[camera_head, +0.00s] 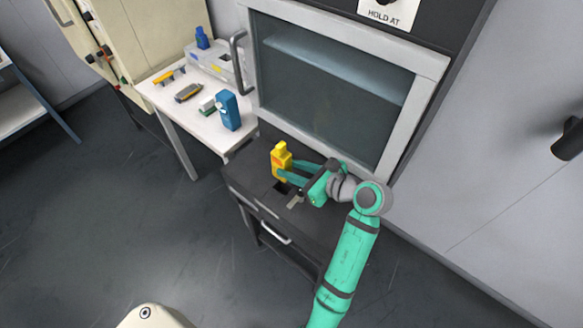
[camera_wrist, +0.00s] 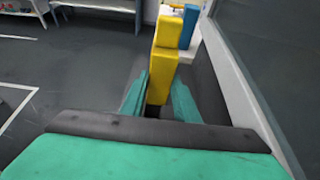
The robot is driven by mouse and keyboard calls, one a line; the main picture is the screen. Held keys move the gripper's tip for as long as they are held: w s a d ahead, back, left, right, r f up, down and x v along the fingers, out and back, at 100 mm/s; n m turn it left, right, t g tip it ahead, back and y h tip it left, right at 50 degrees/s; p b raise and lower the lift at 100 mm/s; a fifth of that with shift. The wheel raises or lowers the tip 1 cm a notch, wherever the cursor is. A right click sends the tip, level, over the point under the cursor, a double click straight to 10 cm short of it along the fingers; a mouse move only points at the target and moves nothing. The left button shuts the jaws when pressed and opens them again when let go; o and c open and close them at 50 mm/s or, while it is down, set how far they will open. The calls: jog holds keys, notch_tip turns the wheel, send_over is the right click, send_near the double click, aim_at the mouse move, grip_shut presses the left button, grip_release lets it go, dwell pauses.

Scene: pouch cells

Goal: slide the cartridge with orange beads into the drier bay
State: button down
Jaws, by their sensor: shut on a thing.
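A yellow cartridge (camera_head: 280,160) with a small orange patch on its face stands upright over the dark ledge in front of the glass-doored cabinet. My gripper (camera_head: 287,172) is shut on it, reaching in from the right. In the wrist view the yellow cartridge (camera_wrist: 163,70) rises between the two green fingers of my gripper (camera_wrist: 160,98). A dark square opening (camera_head: 283,187), which looks like the drier bay, shows in the ledge just below the cartridge. The cartridge's lower end is partly hidden, so I cannot tell whether it touches or enters the opening.
A blue cartridge (camera_head: 229,110) stands on the white side table (camera_head: 160,97) at left, with small tools and a grey case. The cabinet's glass door (camera_head: 330,80) is close behind my gripper. A small grey piece (camera_head: 296,200) is on the ledge. The floor in front is clear.

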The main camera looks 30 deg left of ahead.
aim_at(298, 188)
jog(key=shift+f, duration=2.85)
jog(key=shift+f, duration=1.45)
jog(key=shift+r, duration=0.15)
jog(key=shift+s+r, duration=0.1)
jog(key=shift+r, duration=0.85)
dwell(0.6)
jog(key=shift+d, duration=0.1)
jog(key=shift+f, duration=1)
dwell(0.3)
jog(key=c, duration=1.3)
grip_release()
jog(key=shift+f, duration=0.1)
